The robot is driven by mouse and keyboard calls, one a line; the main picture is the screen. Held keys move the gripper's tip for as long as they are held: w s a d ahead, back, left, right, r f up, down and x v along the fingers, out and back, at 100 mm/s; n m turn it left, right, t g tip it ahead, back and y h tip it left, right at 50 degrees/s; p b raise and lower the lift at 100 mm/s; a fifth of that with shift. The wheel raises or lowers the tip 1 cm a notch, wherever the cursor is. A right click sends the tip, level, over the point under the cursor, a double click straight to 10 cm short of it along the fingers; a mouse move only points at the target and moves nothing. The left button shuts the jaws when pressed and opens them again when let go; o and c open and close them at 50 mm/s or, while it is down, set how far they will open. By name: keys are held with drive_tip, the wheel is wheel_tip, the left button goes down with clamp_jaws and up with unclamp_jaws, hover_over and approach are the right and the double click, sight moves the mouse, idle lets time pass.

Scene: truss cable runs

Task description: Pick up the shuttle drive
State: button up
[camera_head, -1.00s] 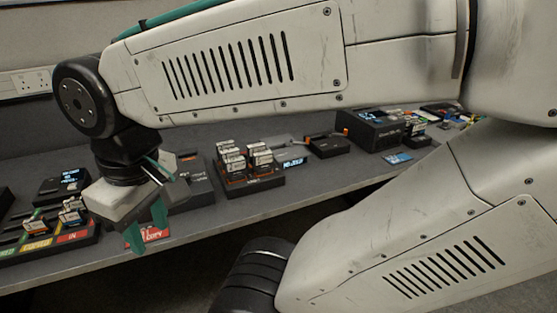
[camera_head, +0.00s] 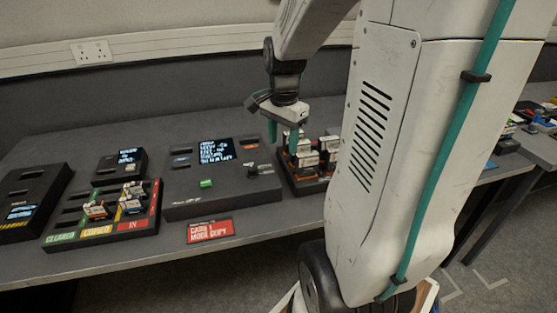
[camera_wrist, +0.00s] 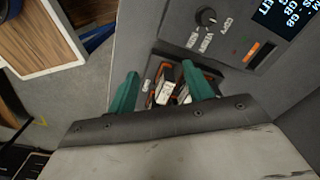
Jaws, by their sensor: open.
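My gripper (camera_head: 282,146) hangs from the wrist with its two green fingers pointing down at the left side of a dark rack (camera_head: 292,183). The wrist view shows the fingers (camera_wrist: 160,70) apart, with nothing held between them. Several small white-labelled drives (camera_head: 305,158) stand in the rack. In the wrist view, some of these drives (camera_wrist: 165,92) show between and below the fingers, with orange trim around them. I cannot tell which one is the shuttle drive. My gripper's body hides part of the rack in the wrist view, and my arm covers its right side in the head view.
A console (camera_head: 225,195) with a lit screen, a knob and a small green piece (camera_head: 206,183) stands left of the rack. A three-lane tray (camera_head: 105,232) holds several drives further left. A red sign (camera_head: 210,230) lies at the table's front edge.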

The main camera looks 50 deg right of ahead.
sight(307, 165)
drive_tip(key=d+f+m, duration=0.2)
drive_tip(key=d, duration=0.1)
drive_tip(key=d+f+m, duration=0.2)
drive_tip(key=d, duration=0.1)
drive_tip(key=d+f+m, duration=0.2)
drive_tip(key=d, duration=0.1)
drive_tip(key=shift+s+d+f, duration=0.15)
drive_tip(key=shift+s+d, duration=0.1)
drive_tip(key=shift+d, duration=0.15)
drive_tip(key=shift+m, duration=0.3)
drive_tip(key=f, duration=0.8)
drive_tip(key=shift+d, duration=0.2)
drive_tip(key=shift+c, duration=0.3)
clamp_jaws()
drive_tip(key=shift+r, duration=0.1)
